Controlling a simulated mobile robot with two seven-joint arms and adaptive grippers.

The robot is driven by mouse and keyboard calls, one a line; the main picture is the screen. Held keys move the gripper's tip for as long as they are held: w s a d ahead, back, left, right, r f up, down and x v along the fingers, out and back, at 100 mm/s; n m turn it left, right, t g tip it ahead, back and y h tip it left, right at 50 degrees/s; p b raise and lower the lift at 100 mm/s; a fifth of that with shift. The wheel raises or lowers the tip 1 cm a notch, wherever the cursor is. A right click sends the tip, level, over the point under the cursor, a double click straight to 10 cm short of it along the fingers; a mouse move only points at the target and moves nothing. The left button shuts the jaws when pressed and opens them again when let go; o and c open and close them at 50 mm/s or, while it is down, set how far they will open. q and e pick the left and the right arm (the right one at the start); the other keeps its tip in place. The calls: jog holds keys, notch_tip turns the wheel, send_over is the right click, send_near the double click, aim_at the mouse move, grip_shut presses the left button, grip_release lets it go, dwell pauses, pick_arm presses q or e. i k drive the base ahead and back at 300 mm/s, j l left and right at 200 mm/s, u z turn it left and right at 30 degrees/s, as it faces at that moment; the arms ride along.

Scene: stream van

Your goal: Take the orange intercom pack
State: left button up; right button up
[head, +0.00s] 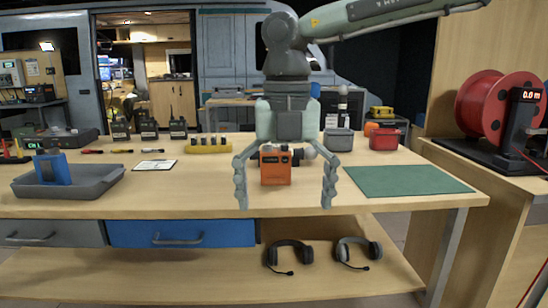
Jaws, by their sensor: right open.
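The orange intercom pack (275,169) stands upright near the front edge of the wooden workbench (220,203), in the middle of the head view. My right gripper (284,200) hangs down over it with its fingers spread wide, one on each side of the pack in the picture. There is a visible gap between each finger and the pack. Whether the fingers are level with it in depth is hard to tell. Its upper part is close under the gripper's palm. My left gripper is not in view.
Dark items, partly hidden, lie behind the pack. A grey tray (100,183) with a blue box (53,168) stands at the left, a green mat (405,180) at the right. Several radios, a yellow block (208,146), a grey case (338,140) and a red case (384,139) line the back.

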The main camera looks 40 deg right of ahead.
aim_at(273, 172)
jog(key=i+l, duration=0.9)
